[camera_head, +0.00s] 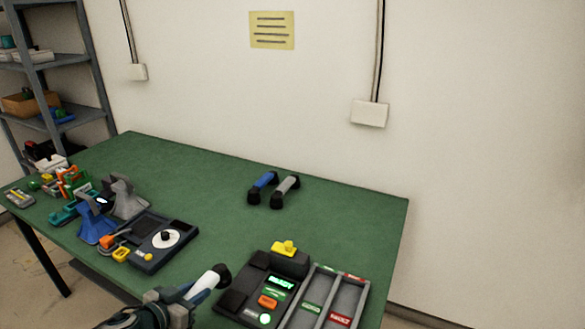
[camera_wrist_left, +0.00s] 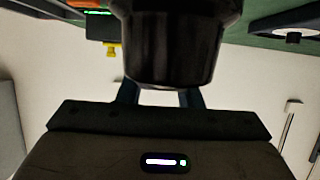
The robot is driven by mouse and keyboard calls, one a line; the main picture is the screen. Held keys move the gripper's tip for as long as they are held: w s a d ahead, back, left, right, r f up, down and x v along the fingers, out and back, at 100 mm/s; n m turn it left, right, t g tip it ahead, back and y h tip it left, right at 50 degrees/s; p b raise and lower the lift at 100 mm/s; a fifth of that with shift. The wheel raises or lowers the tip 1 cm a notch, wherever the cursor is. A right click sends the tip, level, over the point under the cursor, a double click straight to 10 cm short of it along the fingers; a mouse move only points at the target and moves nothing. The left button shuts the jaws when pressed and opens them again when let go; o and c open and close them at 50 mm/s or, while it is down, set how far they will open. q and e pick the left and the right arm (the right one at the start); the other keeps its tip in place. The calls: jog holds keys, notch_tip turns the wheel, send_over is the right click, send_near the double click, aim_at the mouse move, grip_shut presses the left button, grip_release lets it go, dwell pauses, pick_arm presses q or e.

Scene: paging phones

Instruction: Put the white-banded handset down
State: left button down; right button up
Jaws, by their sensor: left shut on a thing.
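The white-banded handset (camera_head: 205,284) is held in my left gripper (camera_head: 188,298), in front of the dark console. It tilts up to the right, with a pale band, a bit of blue and a black end. In the left wrist view its dark rounded end (camera_wrist_left: 175,45) fills the space in front of the shut fingers (camera_wrist_left: 158,97). A blue handset (camera_head: 264,181) and a grey handset (camera_head: 287,186) lie side by side at the back of the green table (camera_head: 345,215). My right gripper is out of view.
A dark console (camera_head: 237,283) with a lit green display stands right of the held handset. A grey two-compartment tray (camera_head: 328,293) adjoins it. Left are a dial unit (camera_head: 145,257), a blue stand (camera_head: 97,231) and a grey stand (camera_head: 127,202). The table's back middle is largely clear.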

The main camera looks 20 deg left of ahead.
pick_arm(q)
jog(key=shift+w+d+r+n+y, duration=0.15)
jog(key=shift+w+d+n+y, duration=0.2)
jog(key=shift+w+y, duration=0.1)
jog(key=shift+w+d+r+n+y, duration=0.15)
jog(key=shift+w+d+n+y, duration=0.05)
jog(key=shift+w+n+y, duration=0.2)
jog(key=w+d+r, duration=0.4)
jog(key=d, duration=0.5)
jog(key=w+d+r, duration=0.4)
jog(key=w+d, duration=0.1)
jog(key=d, duration=0.5)
jog(key=shift+w+m+h, duration=0.15)
jog(key=shift+m+h, duration=0.2)
jog(key=shift+f, duration=0.15)
